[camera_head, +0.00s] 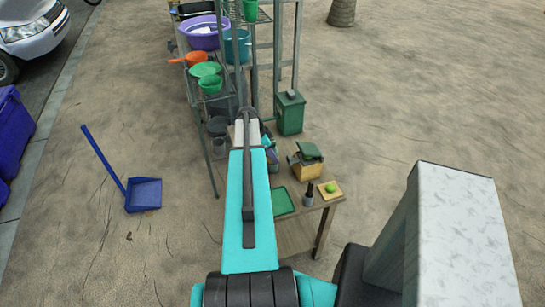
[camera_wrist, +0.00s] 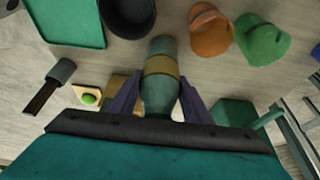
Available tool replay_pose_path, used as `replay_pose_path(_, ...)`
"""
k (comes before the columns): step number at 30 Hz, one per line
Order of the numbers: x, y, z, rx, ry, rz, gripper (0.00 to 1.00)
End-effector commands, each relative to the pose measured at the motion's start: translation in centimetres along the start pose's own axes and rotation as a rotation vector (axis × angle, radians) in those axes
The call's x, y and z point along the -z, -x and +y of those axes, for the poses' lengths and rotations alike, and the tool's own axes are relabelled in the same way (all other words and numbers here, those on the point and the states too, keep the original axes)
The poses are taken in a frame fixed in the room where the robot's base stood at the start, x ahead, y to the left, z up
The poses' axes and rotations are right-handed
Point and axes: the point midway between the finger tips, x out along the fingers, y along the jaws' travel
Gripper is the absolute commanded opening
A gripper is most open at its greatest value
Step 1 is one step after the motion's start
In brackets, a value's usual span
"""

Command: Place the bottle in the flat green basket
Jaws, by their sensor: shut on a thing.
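A dark green bottle (camera_wrist: 159,66) with a gold band stands out between the two fingers of my gripper (camera_wrist: 160,88) in the wrist view. My gripper is shut on the bottle's body. The flat green basket (camera_wrist: 64,22) is at the upper left of the wrist view, apart from the bottle. In the head view the basket (camera_head: 283,202) lies on the wooden table, right of my arm. My arm hides most of the gripper and the bottle in the head view.
A black bowl (camera_wrist: 128,14) is beside the basket; orange (camera_wrist: 210,35) and green (camera_wrist: 262,40) items are to the right.

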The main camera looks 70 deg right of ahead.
Motion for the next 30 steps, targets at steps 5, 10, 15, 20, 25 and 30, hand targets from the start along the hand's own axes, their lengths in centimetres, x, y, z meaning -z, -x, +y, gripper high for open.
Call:
replay_pose_path(5,0.1,0.1,0.0,0.001,0.000,0.001,0.07)
replay_pose_path(10,0.3,0.6,0.0,0.001,0.000,0.001,0.07)
replay_pose_path(15,0.7,1.8,0.0,0.002,0.000,0.001,0.07)
replay_pose_path(20,1.4,3.5,-0.1,0.003,0.000,0.001,0.07)
replay_pose_path(25,2.2,5.5,-0.1,0.003,-0.001,0.001,0.07)
replay_pose_path(30,3.0,7.3,-0.1,0.002,0.000,0.001,0.07)
